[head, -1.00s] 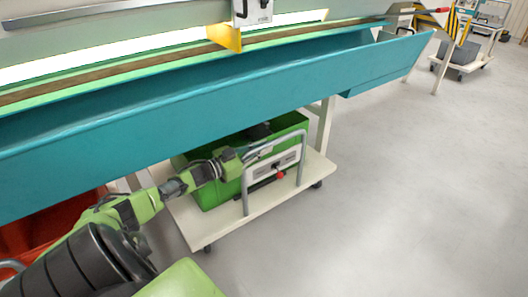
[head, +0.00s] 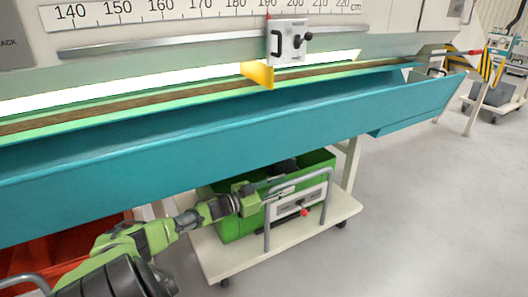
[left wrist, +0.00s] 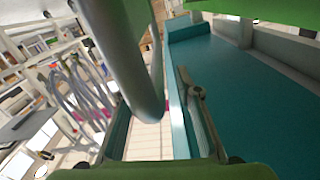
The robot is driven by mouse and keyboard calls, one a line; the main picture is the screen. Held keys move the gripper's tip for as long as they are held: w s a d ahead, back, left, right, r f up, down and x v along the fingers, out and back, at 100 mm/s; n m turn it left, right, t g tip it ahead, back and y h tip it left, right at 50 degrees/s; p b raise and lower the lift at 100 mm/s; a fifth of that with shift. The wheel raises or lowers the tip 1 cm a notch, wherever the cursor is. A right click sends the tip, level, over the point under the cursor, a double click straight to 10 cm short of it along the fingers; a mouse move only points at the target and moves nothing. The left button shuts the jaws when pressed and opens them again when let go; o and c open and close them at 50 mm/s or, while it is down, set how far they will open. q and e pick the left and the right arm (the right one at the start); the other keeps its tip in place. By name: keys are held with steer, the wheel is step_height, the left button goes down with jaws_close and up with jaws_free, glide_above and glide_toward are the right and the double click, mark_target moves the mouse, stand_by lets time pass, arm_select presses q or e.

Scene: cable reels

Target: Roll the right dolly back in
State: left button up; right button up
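The right dolly (head: 222,262) is a cream platform on dark casters, partly under the teal trough. It carries a green crate (head: 232,226) and has a grey tube handle (head: 267,238) at its near side. My left gripper (head: 283,190) is at the top bar of this handle. In the left wrist view the bent grey handle tube (left wrist: 142,70) passes between the two spread fingers (left wrist: 160,135), with gaps showing on both sides. The exact contact is hidden in the head view. My right gripper is out of view.
The long teal trough (head: 200,160) hangs over the dolly, with a support leg (head: 350,160) behind it. A red bin (head: 60,250) stands at the left beside my arm. The grey floor (head: 430,210) to the right is clear. Another cart (head: 490,105) is far right.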

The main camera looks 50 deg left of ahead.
arm_select(q)
steer(key=s+a, duration=0.2)
steer(key=s, duration=0.7)
steer(key=shift+s, duration=0.35)
